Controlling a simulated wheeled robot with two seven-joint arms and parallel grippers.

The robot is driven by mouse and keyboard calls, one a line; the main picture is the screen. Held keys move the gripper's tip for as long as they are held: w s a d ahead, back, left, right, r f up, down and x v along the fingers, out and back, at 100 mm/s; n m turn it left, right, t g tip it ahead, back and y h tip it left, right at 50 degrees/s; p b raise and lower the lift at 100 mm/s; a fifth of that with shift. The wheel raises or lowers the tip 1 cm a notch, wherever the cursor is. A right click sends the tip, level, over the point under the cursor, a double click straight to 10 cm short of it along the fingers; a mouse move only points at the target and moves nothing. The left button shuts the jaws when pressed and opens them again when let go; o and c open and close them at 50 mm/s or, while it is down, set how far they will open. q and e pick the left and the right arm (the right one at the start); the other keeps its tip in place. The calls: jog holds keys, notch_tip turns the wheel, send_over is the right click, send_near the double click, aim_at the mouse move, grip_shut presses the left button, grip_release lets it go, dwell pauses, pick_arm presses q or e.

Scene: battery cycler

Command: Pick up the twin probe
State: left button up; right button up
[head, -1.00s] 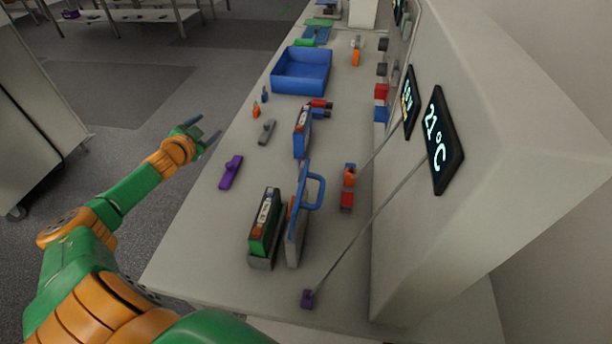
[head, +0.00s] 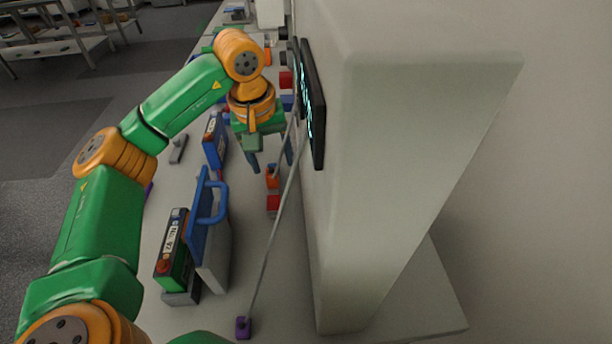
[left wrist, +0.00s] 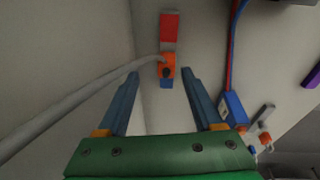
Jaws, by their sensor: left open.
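The orange cabled piece (head: 272,176), which looks like the twin probe, sits on the bench beside the tall cabinet, with a red block (head: 273,203) at its near side. In the left wrist view the orange piece (left wrist: 167,66) has a dark spot, a blue end and a grey cable running off left. My left gripper (head: 271,162) points down over it, fingers open and empty. In the left wrist view the orange piece shows between and slightly beyond the fingertips (left wrist: 161,74). Contact cannot be seen. My right gripper is not in view.
A green battery (head: 175,250) in a grey holder and a blue-handled grey case (head: 214,250) stand nearer. A blue battery (head: 214,140) is left of my gripper. A purple cabled piece (head: 243,327) lies at the near edge. The cabinet (head: 365,250) closes off the right.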

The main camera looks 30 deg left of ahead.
aim_at(271, 173)
pick_arm(q)
jog(key=shift+d+f+m+g+y, duration=0.15)
jog(key=shift+f+m+g+y, duration=0.15)
jog(key=shift+f+m+y, duration=0.35)
jog(key=shift+h, duration=0.25)
jog(key=f, duration=0.2)
jog(key=a+f+p, duration=0.1)
jog(key=f, duration=0.2)
jog(key=shift+w+a+f+p, duration=0.25)
jog(key=shift+f+p, duration=0.05)
jog(key=shift+p, duration=0.1)
jog(key=shift+w+d+f, duration=0.1)
jog(key=shift+w+f, duration=0.05)
jog(key=shift+f, duration=0.05)
jog(key=shift+r, duration=0.1)
grip_shut()
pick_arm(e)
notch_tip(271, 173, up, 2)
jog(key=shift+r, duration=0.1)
